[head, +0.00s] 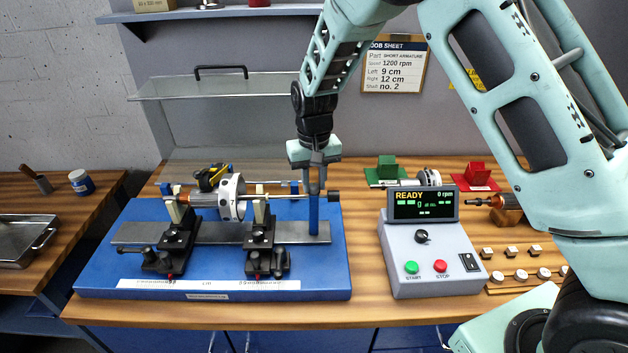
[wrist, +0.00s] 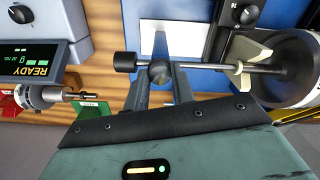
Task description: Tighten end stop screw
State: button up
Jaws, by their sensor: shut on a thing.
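The end stop is a blue post (head: 313,215) at the right end of the grey rail on the blue balancing stand (head: 325,275). A black knob (head: 333,196) sticks out to its right, and also shows in the wrist view (wrist: 124,62). My gripper (head: 314,182) points straight down over the post. In the wrist view its fingers (wrist: 162,86) are shut on a round dark grey screw head (wrist: 159,74) at the post's top. The rotor (head: 231,198) lies on two supports to the left, its shaft (head: 280,196) running toward the post. Its contact with the post is hidden by the fingers.
The control box (head: 430,255) reads READY, 0 rpm, close to the right of the stand. A clear guard (head: 215,88) with a black handle is above the rotor. Green (head: 388,172) and red (head: 477,178) holders stand behind. Several small weights (head: 520,274) lie at the right.

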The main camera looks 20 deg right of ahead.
aim_at(314, 186)
jog(key=m, duration=0.4)
jog(key=shift+w+r+m, duration=0.1)
jog(key=shift+m, duration=0.2)
jog(key=m+p, duration=0.1)
jog(key=m, duration=0.3)
jog(key=shift+m, duration=0.3)
jog(key=m+p, duration=0.2)
jog(key=m, duration=0.3)
jog(key=shift+r, duration=0.1)
jog(key=shift+m+p, duration=0.9)
jog(key=shift+m, duration=1.4)
jog(key=o, duration=1)
notch_tip(314, 186, up, 17)
jog(key=b, duration=0.4)
